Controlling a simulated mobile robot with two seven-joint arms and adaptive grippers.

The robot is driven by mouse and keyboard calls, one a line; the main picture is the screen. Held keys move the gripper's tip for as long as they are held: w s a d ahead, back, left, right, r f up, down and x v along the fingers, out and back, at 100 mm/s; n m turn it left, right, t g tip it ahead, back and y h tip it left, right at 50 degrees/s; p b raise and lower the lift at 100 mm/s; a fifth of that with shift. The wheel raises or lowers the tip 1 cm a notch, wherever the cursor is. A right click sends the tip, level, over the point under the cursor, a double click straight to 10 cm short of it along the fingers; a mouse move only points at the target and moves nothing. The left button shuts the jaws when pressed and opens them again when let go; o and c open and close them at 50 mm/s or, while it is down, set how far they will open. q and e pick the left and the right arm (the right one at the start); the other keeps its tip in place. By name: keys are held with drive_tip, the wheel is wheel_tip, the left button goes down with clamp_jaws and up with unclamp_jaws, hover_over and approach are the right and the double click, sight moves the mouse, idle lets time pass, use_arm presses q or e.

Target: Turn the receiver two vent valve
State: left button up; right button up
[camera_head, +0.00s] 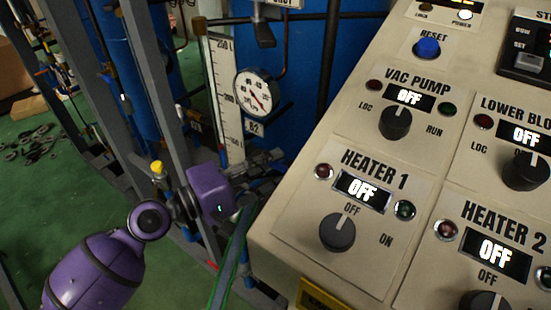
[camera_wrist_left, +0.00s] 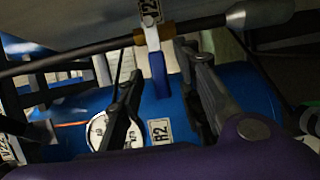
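In the left wrist view, a valve with a blue lever handle (camera_wrist_left: 158,75) sits on a thin pipe, under a tag that seems to begin with V2 (camera_wrist_left: 150,10). The lever hangs down between the fingers of my left gripper (camera_wrist_left: 168,75), which are apart with a gap on both sides. Behind is a blue vessel (camera_wrist_left: 235,85) with an R2 label (camera_wrist_left: 160,131). In the head view, my left gripper (camera_head: 262,163) is below the round gauge (camera_head: 257,93) and the R2 label (camera_head: 254,127); the valve lever cannot be made out there. My right gripper is not in view.
A beige control panel (camera_head: 290,225) with knobs and OFF displays fills the right, close beside my left gripper. Grey frame posts (camera_head: 150,80) and a white level scale (camera_head: 225,100) stand near the arm.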

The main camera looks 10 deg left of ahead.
use_arm(q)
drive_tip(key=shift+w+d+r, duration=0.1)
drive_tip(key=shift+w+d, duration=0.3)
drive_tip(key=shift+d, duration=0.1)
drive_tip(key=shift+w, duration=0.1)
clamp_jaws()
